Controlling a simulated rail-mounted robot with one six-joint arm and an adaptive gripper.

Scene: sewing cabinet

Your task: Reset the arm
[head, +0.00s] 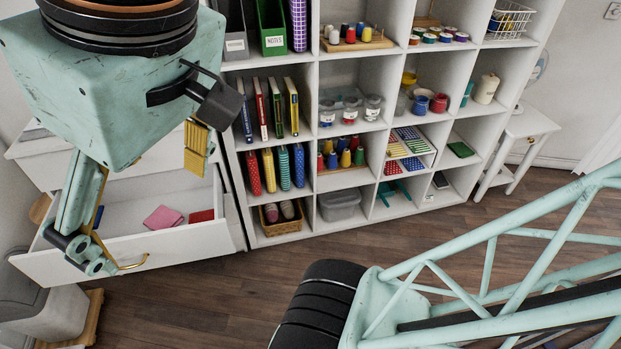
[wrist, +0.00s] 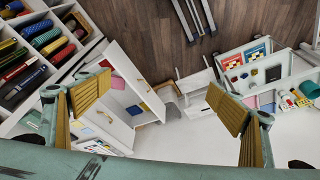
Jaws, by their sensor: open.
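My gripper (head: 146,214) hangs at the left of the head view, in front of a white cabinet. In the wrist view my gripper (wrist: 160,100) has its two yellow-padded fingers wide apart with nothing held between them. Behind and below it in the head view, a white drawer (head: 165,249) with a brass handle is pulled out. A folded pink cloth (head: 163,217) and a red piece (head: 201,216) lie in the drawer. The gripper hides part of the drawer's left side.
A white cubby shelf (head: 311,168) with books, spools and jars stands right of the drawer. A small white side table (head: 531,124) is at the far right. A grey seat (head: 51,317) is at the lower left. The wooden floor (head: 215,300) between is clear.

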